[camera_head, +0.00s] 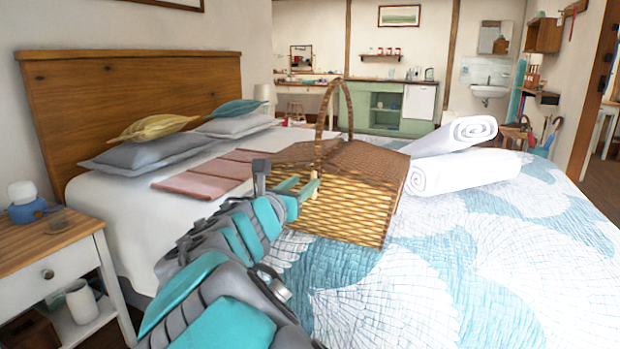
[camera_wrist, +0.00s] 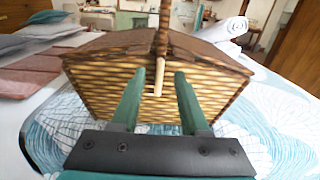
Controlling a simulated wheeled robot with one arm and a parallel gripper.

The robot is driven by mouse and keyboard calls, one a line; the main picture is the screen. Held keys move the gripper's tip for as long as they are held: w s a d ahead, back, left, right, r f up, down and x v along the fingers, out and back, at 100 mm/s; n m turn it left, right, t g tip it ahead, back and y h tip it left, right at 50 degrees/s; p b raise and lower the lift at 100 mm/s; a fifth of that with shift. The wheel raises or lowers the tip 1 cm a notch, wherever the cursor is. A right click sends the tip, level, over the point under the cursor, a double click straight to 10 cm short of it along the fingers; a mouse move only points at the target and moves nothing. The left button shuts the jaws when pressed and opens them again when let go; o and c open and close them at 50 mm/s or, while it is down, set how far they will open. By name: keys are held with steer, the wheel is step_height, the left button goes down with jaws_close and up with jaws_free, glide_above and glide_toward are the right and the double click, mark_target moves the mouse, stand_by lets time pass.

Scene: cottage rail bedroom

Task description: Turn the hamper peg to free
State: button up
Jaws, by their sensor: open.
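The wicker hamper (camera_head: 345,200) stands on the bed, with brown lids and a tall arched handle (camera_head: 328,75). It also fills the middle of the wrist view (camera_wrist: 100,85). A pale wooden peg (camera_wrist: 159,76) hangs upright at the middle of the hamper's near side, just under the lid edge. My gripper (camera_wrist: 154,80) is open, with one green finger on each side of the peg and a gap to it on both sides.
Rolled white towels (camera_head: 435,172) lie on the bed right of the hamper. Folded pink cloths (camera_head: 200,186) and pillows (camera_head: 145,155) lie to the left. A nightstand (camera_head: 50,255) with a blue-and-white lamp (camera_head: 25,200) stands at the far left. The patterned quilt (camera_head: 480,270) is clear in front.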

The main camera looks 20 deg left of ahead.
mark_target(312, 175)
steer(key=shift+w+d, duration=0.15)
steer(key=shift+w, duration=1.85)
steer(key=shift+c, duration=0.2)
jaws_close()
